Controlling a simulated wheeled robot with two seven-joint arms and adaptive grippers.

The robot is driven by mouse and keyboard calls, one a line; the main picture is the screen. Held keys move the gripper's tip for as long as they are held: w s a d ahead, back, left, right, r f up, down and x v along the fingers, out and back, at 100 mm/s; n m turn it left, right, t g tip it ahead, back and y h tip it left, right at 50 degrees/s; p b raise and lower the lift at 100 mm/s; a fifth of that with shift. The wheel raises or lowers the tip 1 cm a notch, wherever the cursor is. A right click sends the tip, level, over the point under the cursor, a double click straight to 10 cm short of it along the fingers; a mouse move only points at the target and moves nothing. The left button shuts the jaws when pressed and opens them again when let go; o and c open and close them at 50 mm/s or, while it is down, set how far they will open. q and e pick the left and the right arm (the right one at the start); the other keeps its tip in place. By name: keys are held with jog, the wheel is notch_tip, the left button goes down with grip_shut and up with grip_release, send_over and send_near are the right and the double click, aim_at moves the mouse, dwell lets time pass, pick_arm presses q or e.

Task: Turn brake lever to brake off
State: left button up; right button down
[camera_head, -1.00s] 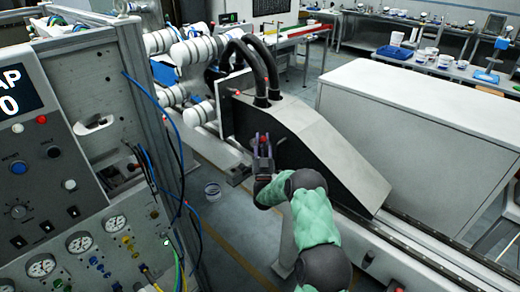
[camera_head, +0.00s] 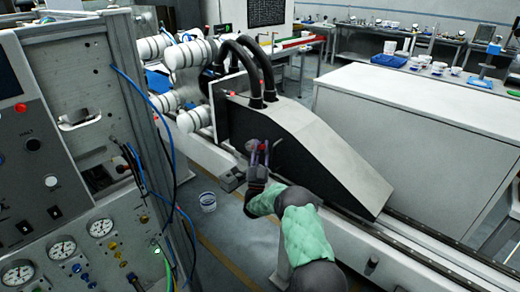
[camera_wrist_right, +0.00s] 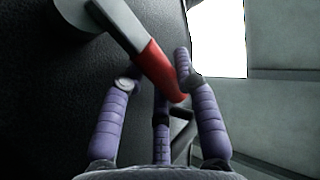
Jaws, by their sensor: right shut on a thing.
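The brake lever is a flat metal arm with a red grip (camera_wrist_right: 152,68), running from a round grey hub at the top left of the right wrist view down to the right. My right gripper (camera_wrist_right: 155,80) has its purple fingers around the red grip and is shut on it. In the head view the right gripper (camera_head: 258,152) is at the dark side face of the sloped grey machine housing (camera_head: 325,150), and a bit of red shows between its fingers. The fingers and the small scale hide most of the lever there. My left gripper is not in view.
A control panel with gauges (camera_head: 62,247) and hanging blue and black cables stands at the left. A long rail (camera_head: 440,240) runs to the lower right. Benches stand at the back.

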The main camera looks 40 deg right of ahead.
jog(key=c, duration=0.9)
grip_release()
jog(key=v, duration=1.2)
